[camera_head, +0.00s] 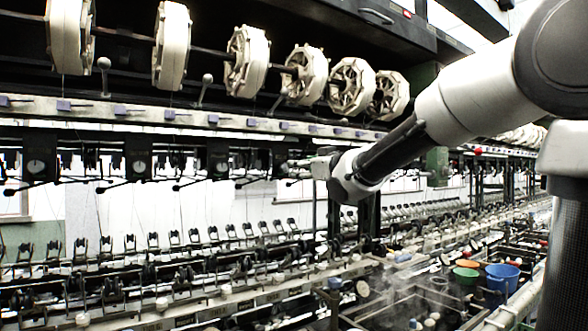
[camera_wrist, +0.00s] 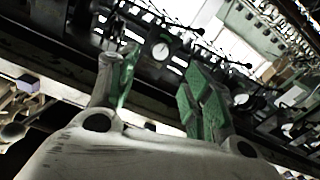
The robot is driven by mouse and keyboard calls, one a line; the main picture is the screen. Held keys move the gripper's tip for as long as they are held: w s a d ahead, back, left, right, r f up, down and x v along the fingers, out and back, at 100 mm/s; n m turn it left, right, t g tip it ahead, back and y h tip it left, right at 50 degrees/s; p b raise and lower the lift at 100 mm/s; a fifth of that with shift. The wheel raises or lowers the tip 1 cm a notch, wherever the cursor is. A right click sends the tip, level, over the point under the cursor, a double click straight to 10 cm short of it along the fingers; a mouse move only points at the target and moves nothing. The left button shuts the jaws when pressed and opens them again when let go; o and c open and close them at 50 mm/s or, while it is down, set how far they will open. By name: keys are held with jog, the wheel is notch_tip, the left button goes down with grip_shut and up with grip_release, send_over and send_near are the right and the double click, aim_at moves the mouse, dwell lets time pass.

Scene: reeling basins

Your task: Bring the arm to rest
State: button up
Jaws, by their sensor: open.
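My arm reaches in from the right in the head view, raised in front of the reeling machine (camera_head: 150,283). Its wrist end is near the middle of that view, and the gripper fingers are hard to make out there. In the wrist view my gripper (camera_wrist: 160,90) shows two fingers with green pads, spread well apart. The gap between them is empty, with machine parts behind it. The gripper touches nothing that I can see.
Several white reels (camera_head: 248,62) hang along the top. Below them runs a rail (camera_head: 200,116) with small purple blocks. A blue bucket (camera_head: 503,277) and a green bowl (camera_head: 466,274) stand among the basins at lower right.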

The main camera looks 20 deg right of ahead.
jog(key=v, duration=0.2)
jog(key=shift+s+d, duration=0.1)
jog(key=shift+s, duration=0.25)
jog(key=s+d+f+m+g+h, duration=0.2)
jog(key=s+d+f+g+h, duration=0.15)
jog(key=f, duration=0.45)
jog(key=s+d+f+m+g+h, duration=0.1)
jog(key=s+d+f+g+h, duration=0.15)
jog(key=d+f, duration=0.45)
jog(key=s+f+m+g, duration=0.1)
jog(key=s+f+g, duration=0.2)
jog(key=s, duration=1)
jog(key=s+f+m+g, duration=0.2)
jog(key=s+f+g, duration=0.2)
jog(key=s+f, duration=0.5)
jog(key=s, duration=0.4)
jog(key=shift+s+d, duration=0.35)
jog(key=shift+s, duration=0.05)
jog(key=shift+f, duration=0.1)
